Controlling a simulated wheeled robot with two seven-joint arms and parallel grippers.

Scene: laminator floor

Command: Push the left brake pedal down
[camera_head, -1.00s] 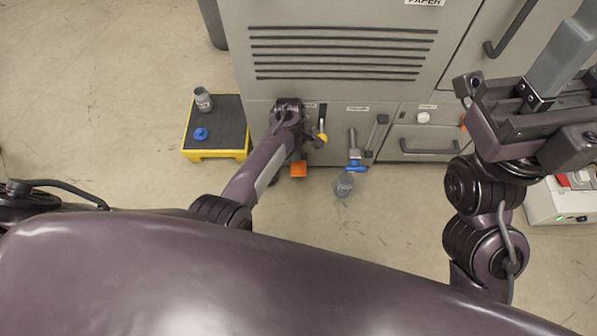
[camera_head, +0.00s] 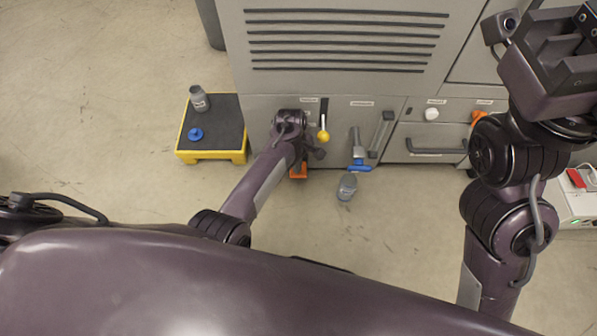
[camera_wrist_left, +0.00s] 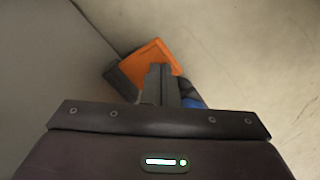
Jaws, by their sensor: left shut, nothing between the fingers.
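The left brake pedal shows as an orange pad (camera_head: 298,175) low at the front of the grey machine, partly covered by my left gripper in the head view. In the left wrist view the orange pad (camera_wrist_left: 146,59) has a dark side and lies right at my fingertips. My left gripper (camera_wrist_left: 161,70) is shut and empty, its fingertips overlapping the pad's near edge. I cannot tell whether they touch it. In the head view my left gripper (camera_head: 302,160) hangs at the machine's base. My right gripper (camera_head: 555,65) is raised at the upper right, its fingers unclear.
A yellow-edged platform (camera_head: 212,155) with a grey bottle (camera_head: 199,98) and a blue piece (camera_head: 195,134) stands left. Open floor lies in front.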

